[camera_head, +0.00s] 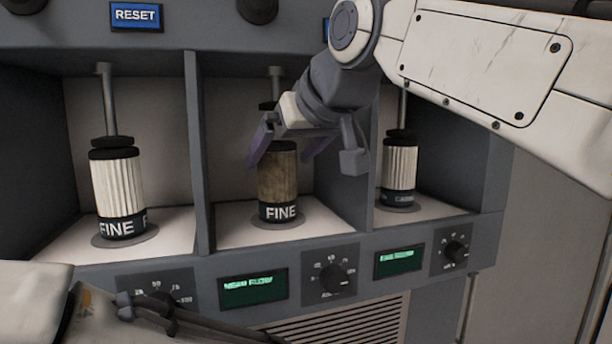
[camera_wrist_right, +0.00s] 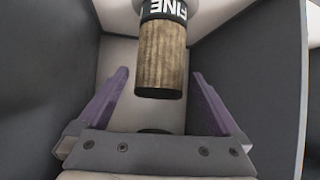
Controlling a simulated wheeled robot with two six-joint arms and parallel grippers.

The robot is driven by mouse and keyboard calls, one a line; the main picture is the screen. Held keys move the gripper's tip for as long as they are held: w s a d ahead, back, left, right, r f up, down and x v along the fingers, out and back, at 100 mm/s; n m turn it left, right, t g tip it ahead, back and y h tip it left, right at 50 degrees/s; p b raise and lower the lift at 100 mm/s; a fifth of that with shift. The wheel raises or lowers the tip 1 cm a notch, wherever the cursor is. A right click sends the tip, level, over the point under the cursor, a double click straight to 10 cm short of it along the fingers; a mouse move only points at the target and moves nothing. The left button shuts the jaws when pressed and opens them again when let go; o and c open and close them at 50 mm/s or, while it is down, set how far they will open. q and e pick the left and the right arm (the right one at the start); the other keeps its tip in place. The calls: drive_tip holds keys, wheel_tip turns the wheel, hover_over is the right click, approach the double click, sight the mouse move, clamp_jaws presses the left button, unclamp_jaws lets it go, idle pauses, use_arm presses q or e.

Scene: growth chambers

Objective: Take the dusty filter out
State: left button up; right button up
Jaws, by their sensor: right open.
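The dusty filter (camera_head: 277,180) is a brown, dirty pleated cylinder with a black FINE band at its base, upright in the middle bay. It also shows in the right wrist view (camera_wrist_right: 161,55), upside down. My right gripper (camera_head: 284,158) is open at the filter's upper part, with one purple finger on each side. In the right wrist view (camera_wrist_right: 160,82) gaps show between both fingers and the filter. The filter's top is partly hidden by the gripper in the head view. My left gripper (camera_head: 205,322) is low at the bottom left; its jaws are unclear.
A clean white FINE filter (camera_head: 117,188) stands in the left bay and another white filter (camera_head: 400,170) in the right bay. Grey dividers (camera_head: 198,150) wall off the middle bay. Green displays (camera_head: 252,287) and knobs (camera_head: 333,279) line the panel below. A RESET sign (camera_head: 136,16) is above.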

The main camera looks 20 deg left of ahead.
sight(271, 169)
drive_tip(key=shift+w+f, duration=0.25)
drive_tip(key=shift+w, duration=0.1)
drive_tip(key=p+x, duration=0.2)
drive_tip(key=x, duration=0.3)
drive_tip(key=shift+s+a+r+p, duration=0.1)
drive_tip(key=shift+a+r+p, duration=0.1)
drive_tip(key=shift+p, duration=0.1)
drive_tip(key=shift+a+f, duration=0.1)
drive_tip(key=shift+f, duration=0.1)
drive_tip(key=c, duration=1.4)
drive_tip(key=shift+r, duration=0.1)
